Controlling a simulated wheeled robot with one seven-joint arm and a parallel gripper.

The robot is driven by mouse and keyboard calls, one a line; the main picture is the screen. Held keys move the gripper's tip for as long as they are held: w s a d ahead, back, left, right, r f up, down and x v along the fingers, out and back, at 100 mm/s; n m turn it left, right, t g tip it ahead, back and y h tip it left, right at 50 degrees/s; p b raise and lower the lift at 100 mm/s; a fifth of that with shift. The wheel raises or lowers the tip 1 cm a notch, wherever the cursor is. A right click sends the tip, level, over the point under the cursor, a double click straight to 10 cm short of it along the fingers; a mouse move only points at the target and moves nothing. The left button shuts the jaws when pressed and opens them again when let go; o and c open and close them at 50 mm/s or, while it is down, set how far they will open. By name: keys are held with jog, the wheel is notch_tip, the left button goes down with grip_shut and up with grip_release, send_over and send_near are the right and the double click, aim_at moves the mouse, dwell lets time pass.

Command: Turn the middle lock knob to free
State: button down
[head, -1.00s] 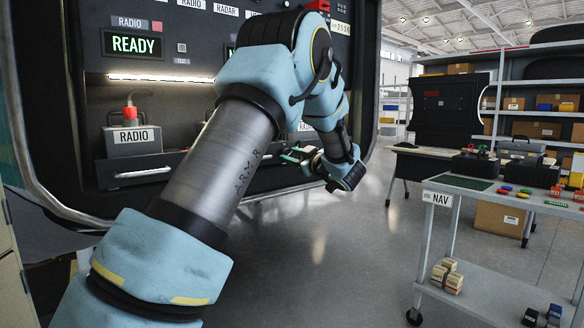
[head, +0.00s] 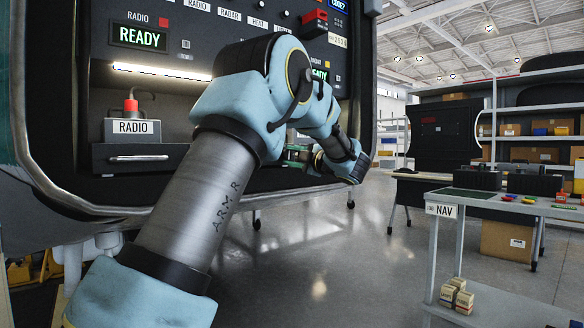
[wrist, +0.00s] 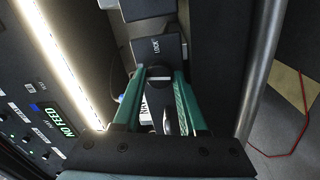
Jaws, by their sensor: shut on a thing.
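The lock knob (wrist: 158,76) is a small round grey knob with a line across it, on top of a dark unit in the wrist view. A printed "LOCK" label (wrist: 155,46) sits just beyond it. My gripper (wrist: 159,73) has its two green fingers closed around the knob, one on each side. Part of a white label (wrist: 144,107) shows between the fingers, mostly hidden. In the head view my gripper (head: 298,153) is inside the console bay, largely hidden by my arm, and the knob cannot be seen there.
A bright light strip (wrist: 60,55) and a panel with a "NO FEED" display (wrist: 65,118) lie left of the fingers. A metal rail (wrist: 262,75) runs to the right. The RADIO unit (head: 133,127) stands in the bay's left part. The NAV cart (head: 500,205) stands right, across open floor.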

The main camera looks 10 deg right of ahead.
jog(key=shift+n+b, duration=0.5)
jog(key=shift+n, duration=0.2)
jog(key=shift+c, duration=2.2)
grip_release()
jog(key=r+v, duration=0.1)
jog(key=v, duration=0.9)
jog(key=shift+s+d+f, duration=0.2)
jog(key=shift+s+f, duration=0.2)
jog(key=shift+f, duration=0.15)
